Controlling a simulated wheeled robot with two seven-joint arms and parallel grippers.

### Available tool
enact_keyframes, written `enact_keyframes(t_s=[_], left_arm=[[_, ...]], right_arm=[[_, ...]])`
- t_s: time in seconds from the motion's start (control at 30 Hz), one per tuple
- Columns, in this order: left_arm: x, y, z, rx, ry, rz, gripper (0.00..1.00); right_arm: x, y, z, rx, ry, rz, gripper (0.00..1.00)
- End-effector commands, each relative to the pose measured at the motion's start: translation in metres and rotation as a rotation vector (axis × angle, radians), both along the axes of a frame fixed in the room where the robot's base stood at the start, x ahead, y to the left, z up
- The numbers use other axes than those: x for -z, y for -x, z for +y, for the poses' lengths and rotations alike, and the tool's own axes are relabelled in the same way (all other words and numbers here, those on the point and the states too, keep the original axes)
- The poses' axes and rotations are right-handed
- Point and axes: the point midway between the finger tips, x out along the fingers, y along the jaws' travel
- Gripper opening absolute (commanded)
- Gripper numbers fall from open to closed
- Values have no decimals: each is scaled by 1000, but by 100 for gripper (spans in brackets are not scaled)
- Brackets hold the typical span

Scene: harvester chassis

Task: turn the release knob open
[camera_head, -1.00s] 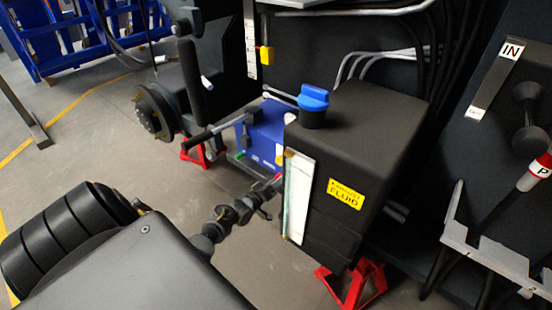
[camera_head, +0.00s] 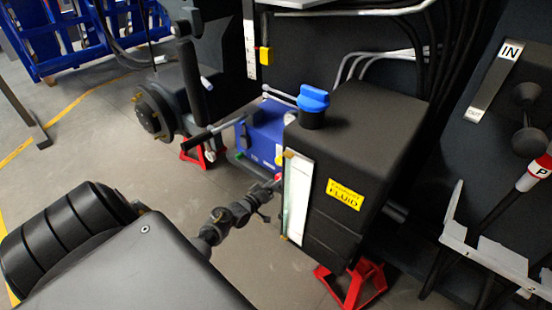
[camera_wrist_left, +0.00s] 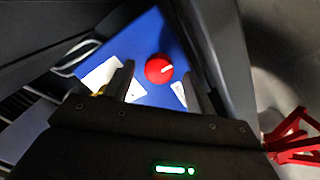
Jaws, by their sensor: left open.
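The release knob (camera_wrist_left: 159,68) is a round red knob with a white line on its face. It sits on the blue unit (camera_wrist_left: 155,30), which stands on the floor behind the black tank in the head view (camera_head: 262,132). My left gripper (camera_wrist_left: 158,82) is open, one finger on each side of the knob in the wrist view. Whether the fingers touch it I cannot tell. In the head view the gripper (camera_head: 274,185) is small and partly hidden at the tank's left edge. My right gripper is in neither view.
The black fluid tank (camera_head: 365,125) with a blue cap (camera_head: 313,98) stands close right of my left gripper. Red stands (camera_head: 350,288) are below it and by the wheel hub (camera_head: 150,115). A metal bracket (camera_head: 500,265) is at right. Floor at left is open.

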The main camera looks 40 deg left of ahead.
Motion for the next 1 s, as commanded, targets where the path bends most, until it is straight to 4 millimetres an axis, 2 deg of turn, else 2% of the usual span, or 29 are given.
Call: enact_keyframes(t_s=[0.1,0.3,0.5,0.7,1.0], left_arm=[[-1,23,0,-1,-1,2,56],[-1,63,1,1,1,2,56],[-1,89,1,1,1,0,56],[-1,96,1,1,0,-1,56],[-1,96,1,1,1,-1,56]], right_arm=[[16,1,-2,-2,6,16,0],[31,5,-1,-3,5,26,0],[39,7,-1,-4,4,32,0],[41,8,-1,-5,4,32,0],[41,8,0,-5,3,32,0]])
